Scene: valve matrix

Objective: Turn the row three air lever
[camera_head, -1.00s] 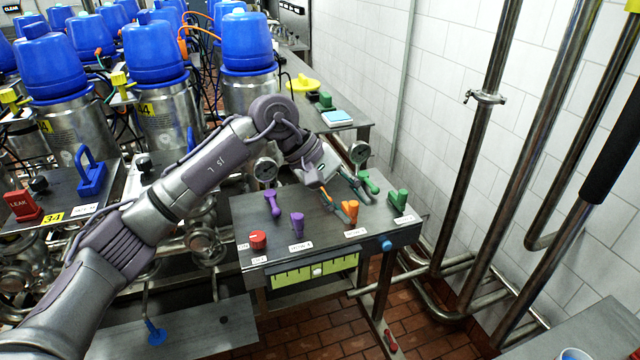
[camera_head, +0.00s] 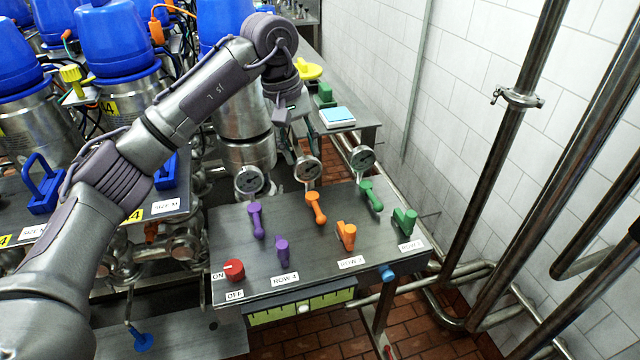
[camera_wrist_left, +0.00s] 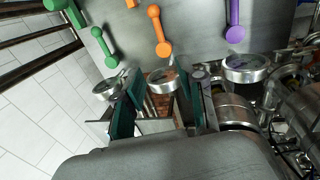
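The control panel (camera_head: 215,240) carries orange levers above the "ROW 3" label (camera_head: 351,262). The rear orange lever (camera_head: 316,207) slants toward the front edge, about in line with the rear purple and green levers. The front orange lever (camera_head: 346,236) stands up more. In the left wrist view the rear orange lever (camera_wrist_left: 160,32) is beyond the fingers, touching neither. My left gripper (camera_head: 297,143) is behind the panel's back edge, over the gauges, partly hidden by its wrist. Its teal fingers (camera_wrist_left: 163,100) are apart with nothing held. My right gripper is out of view.
Purple levers (camera_head: 257,220) stand left and green levers (camera_head: 371,196) right of the orange ones. A red ON/OFF knob (camera_head: 234,270) is at front left. Round gauges (camera_head: 308,169) line the back edge. Pipes (camera_head: 515,150) and a tiled wall are at right.

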